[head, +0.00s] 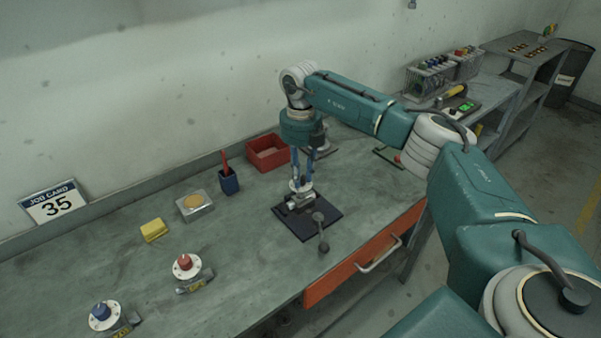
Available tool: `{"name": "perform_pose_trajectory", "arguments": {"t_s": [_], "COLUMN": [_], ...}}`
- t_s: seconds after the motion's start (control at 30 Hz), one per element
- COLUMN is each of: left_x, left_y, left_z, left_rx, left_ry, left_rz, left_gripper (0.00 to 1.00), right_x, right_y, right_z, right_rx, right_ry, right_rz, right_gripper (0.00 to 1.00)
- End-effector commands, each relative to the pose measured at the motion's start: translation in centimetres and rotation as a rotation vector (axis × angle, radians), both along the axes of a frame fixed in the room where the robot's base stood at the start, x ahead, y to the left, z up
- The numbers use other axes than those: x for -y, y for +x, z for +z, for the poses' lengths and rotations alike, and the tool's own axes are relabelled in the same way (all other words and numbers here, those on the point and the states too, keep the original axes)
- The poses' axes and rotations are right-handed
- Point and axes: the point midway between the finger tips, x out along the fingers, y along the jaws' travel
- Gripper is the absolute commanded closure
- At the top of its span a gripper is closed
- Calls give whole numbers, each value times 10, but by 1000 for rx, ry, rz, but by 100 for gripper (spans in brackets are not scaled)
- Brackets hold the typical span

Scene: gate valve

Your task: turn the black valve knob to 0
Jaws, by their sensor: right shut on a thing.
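The valve (299,202) stands on a dark mat (295,229) near the middle of the bench, with a pale round dial at its top. My right gripper (301,180) reaches straight down onto it and is shut on the black knob at the dial. The fingers hide the knob, and the dial marks are too small to read. My left gripper is not in view.
A red-knob valve (185,263) and a blue-knob valve (101,314) stand at the front left. A yellow block (154,230), a blue pen cup (229,182) and a red bin (268,154) lie farther back. A job card (54,202) reads 35. An orange drawer (352,265) is under the edge.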

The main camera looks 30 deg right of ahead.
Motion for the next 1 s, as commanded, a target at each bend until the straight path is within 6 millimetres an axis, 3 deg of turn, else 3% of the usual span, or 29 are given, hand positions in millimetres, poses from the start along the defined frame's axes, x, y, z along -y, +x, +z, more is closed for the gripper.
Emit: {"name": "perform_pose_trajectory", "arguments": {"t_s": [0.5,1.0], "left_x": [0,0], "left_y": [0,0], "left_z": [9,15], "left_rx": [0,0], "left_ry": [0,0], "left_rz": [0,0], "left_gripper": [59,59], "right_x": [1,1], "right_y": [0,-1], "right_z": [2,2], "right_rx": [3,2], "right_ry": [1,1], "right_rz": [-465,-789], "right_gripper": [100,100]}}
